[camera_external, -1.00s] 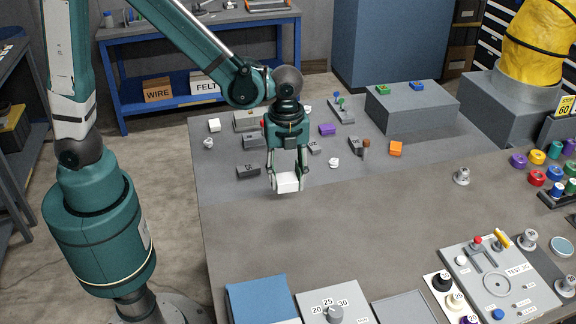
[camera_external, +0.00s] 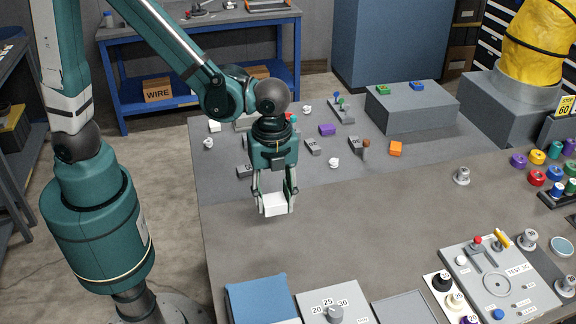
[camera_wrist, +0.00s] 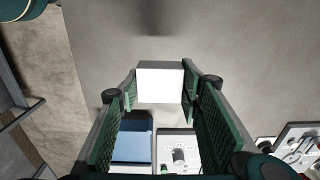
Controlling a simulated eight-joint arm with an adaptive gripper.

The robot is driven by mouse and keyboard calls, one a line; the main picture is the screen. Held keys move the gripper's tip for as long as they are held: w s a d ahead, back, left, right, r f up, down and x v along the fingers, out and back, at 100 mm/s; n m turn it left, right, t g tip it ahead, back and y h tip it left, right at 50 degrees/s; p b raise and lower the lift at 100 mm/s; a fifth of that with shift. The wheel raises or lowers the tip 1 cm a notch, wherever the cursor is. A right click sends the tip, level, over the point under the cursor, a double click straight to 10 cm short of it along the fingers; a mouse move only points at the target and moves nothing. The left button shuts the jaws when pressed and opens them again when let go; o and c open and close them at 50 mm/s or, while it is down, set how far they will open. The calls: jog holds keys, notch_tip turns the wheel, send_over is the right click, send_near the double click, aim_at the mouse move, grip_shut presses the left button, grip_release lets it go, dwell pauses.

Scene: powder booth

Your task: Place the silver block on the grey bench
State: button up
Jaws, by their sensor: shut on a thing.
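My gripper (camera_external: 275,208) is shut on a pale silver-white block (camera_external: 273,203). In the wrist view the block (camera_wrist: 160,85) sits between the green finger pads, with its bright face toward the camera. The block appears held above the grey bench (camera_external: 370,220), over its bare left-middle part. The size of the gap below it is hard to tell. The gripper points down and hides part of the bench's back-left area.
A blue pad (camera_external: 260,300) and a dial plate (camera_external: 335,302) lie at the front edge. A grey riser (camera_external: 410,112) is at back right. The bench middle is clear.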

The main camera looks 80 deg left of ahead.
jog(key=shift+f, duration=0.1)
send_over(275, 235)
jog(key=shift+f, duration=2.85)
jog(key=shift+f+b, duration=0.35)
jog(key=shift+f, duration=1.7)
jog(key=shift+f, duration=0.15)
jog(key=o, duration=1)
jog(key=shift+r, duration=0.25)
jog(key=shift+r+p, duration=0.45)
jog(key=shift+r, duration=5.45)
